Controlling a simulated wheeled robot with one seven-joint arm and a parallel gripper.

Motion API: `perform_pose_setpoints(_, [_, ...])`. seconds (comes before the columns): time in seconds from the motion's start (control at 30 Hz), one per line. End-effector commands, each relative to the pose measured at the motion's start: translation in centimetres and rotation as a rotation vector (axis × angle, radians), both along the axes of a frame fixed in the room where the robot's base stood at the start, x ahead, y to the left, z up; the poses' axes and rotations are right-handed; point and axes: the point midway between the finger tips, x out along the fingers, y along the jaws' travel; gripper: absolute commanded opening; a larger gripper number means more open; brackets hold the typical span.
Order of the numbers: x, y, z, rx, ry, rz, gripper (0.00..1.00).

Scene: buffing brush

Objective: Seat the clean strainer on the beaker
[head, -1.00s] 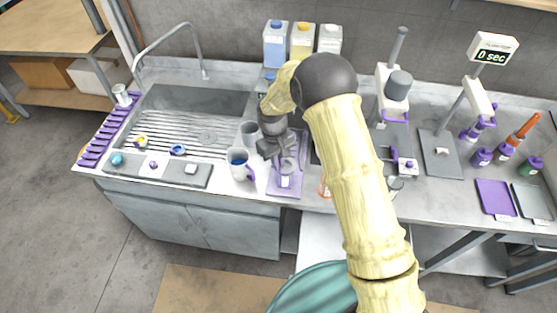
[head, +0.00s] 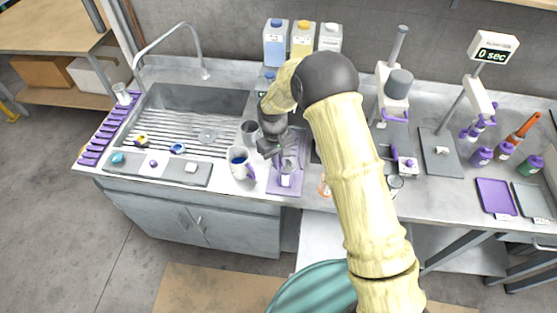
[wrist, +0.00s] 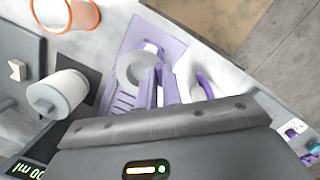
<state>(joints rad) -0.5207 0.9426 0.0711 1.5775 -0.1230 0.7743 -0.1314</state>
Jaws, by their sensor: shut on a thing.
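My gripper (head: 274,150) hangs at the front of the counter, left of my arm, over a purple tray (head: 285,190). In the wrist view its purple fingers (wrist: 159,88) are close together, shut on a narrow part that I take to be the strainer's handle. A pale grey round piece with a lighter centre, likely the strainer (wrist: 137,70), lies just beyond the fingertips over the tray. In the head view a small clear and grey vessel, likely the beaker (head: 286,170), stands on the tray below the gripper. I cannot tell whether strainer and beaker touch.
A white mug with a purple handle (head: 240,165) stands close left of the tray. A dark grey cup (head: 250,131) is behind it. An orange-rimmed vessel (head: 325,187) is to the right. The sink (head: 190,105) is at left; bottles (head: 302,40) stand at the back.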

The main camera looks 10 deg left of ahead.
Motion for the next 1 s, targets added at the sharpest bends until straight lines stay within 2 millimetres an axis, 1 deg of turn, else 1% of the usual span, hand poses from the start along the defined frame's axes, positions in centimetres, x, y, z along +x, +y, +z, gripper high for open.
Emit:
perform_pose_setpoints(0.47, [0.02, 0.01, -0.03, 0.000, 0.000, 0.000, 0.00])
perform_pose_setpoints(1.0, [0.02, 0.01, -0.90, 0.000, 0.000, 0.000, 0.00])
